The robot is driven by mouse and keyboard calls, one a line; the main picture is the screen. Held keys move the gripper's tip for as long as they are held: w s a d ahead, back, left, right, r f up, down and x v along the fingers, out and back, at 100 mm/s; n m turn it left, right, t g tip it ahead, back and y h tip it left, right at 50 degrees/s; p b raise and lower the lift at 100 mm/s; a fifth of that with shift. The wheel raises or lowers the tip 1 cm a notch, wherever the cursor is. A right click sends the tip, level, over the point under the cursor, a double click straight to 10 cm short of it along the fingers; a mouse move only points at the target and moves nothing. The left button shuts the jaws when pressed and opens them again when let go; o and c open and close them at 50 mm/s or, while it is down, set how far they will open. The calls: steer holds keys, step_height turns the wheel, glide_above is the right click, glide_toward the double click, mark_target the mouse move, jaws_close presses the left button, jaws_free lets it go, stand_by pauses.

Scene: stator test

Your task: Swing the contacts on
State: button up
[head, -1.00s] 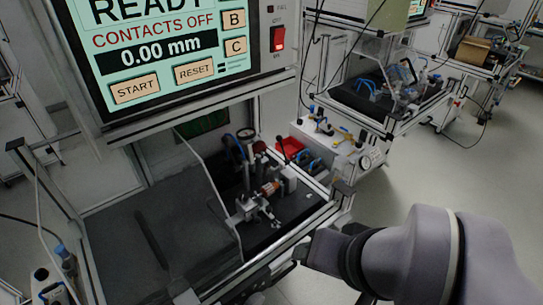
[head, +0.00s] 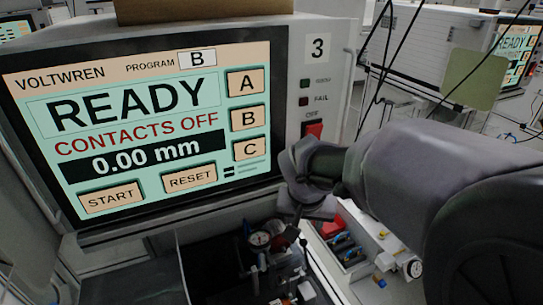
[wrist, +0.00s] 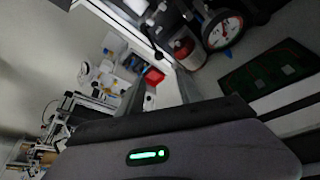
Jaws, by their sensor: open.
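The test station's screen (head: 130,130) reads READY, CONTACTS OFF, 0.00 mm, with program B. Below it, the contact fixture (head: 288,285) is only partly in view at the bottom edge. A dark upright lever with a knob (head: 303,243) seems to stand at its right. A round dial gauge (head: 260,238) stands at the fixture's back; a dial also shows large in the wrist view (wrist: 222,30). My gripper (head: 312,208) is below the screen's right corner, above and apart from the fixture. In the wrist view its fingers (wrist: 160,95) are apart with nothing held between them.
A red switch (head: 313,130) marked OFF is on the panel just above my gripper. Hanging black cables (head: 375,50) and another station (head: 450,60) are behind.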

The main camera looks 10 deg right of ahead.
steer(key=s+b+x, duration=0.1)
steer(key=b+x, duration=0.3)
steer(key=x, duration=1.1)
steer(key=shift+f+b, duration=0.35)
steer(key=shift+f, duration=0.05)
steer(key=shift+a, duration=0.15)
jaws_close()
